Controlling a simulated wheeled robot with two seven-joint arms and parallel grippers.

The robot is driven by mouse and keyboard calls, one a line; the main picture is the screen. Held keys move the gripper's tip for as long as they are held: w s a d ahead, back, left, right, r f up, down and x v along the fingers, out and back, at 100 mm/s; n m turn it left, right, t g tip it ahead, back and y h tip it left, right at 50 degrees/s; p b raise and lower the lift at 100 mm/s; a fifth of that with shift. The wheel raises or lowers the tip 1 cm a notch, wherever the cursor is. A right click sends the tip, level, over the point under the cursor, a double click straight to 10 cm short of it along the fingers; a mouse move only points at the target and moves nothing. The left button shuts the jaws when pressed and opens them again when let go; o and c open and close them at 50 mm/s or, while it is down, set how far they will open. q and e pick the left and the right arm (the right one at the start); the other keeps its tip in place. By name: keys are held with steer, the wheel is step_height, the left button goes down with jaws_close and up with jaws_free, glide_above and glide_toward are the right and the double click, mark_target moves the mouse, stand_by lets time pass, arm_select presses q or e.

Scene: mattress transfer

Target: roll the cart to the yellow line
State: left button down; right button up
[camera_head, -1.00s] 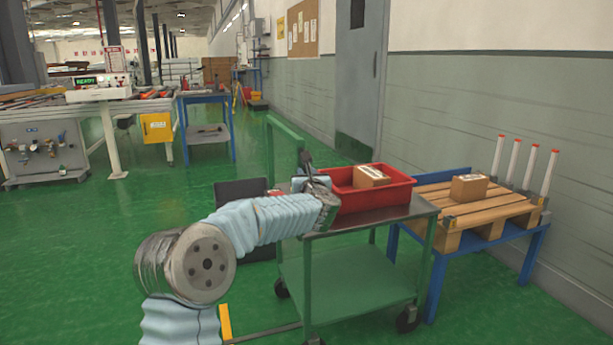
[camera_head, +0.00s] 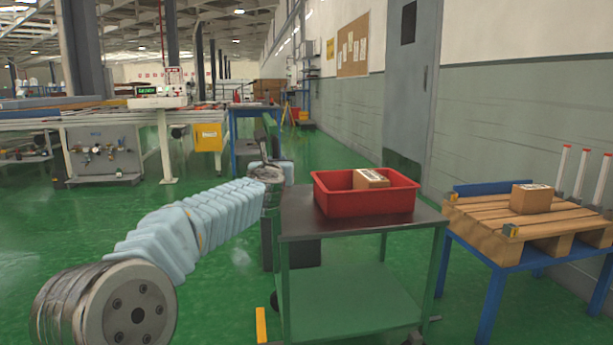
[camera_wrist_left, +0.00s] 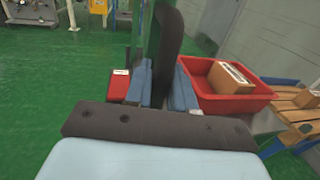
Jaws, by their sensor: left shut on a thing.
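The green cart (camera_head: 350,300) stands ahead of me with a dark top. A red bin (camera_head: 362,203) holding a cardboard box (camera_head: 370,178) sits on top; the bin also shows in the wrist view (camera_wrist_left: 225,103). A short piece of yellow line (camera_head: 261,325) shows on the floor left of the cart. My right gripper is out of view.
A blue stand (camera_head: 490,290) with a wooden pallet (camera_head: 480,215) and a box (camera_head: 531,198) is right of the cart, with a gap between. A dark bin (camera_head: 306,253) is behind the cart. Workbenches stand at the far left; green floor there is open.

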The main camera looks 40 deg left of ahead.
arm_select(q)
steer(key=s+a+b, duration=0.1)
steer(key=s+a, duration=0.3)
steer(key=s, duration=0.1)
steer(key=shift+a, duration=0.2)
steer(key=shift+s, duration=0.1)
steer(key=c, duration=1.1)
jaws_free()
steer(key=shift+s+a, duration=0.1)
steer(key=v, duration=1.3)
steer(key=shift+s+d, duration=0.2)
steer(key=shift+d, duration=0.15)
steer(key=shift+f, duration=0.1)
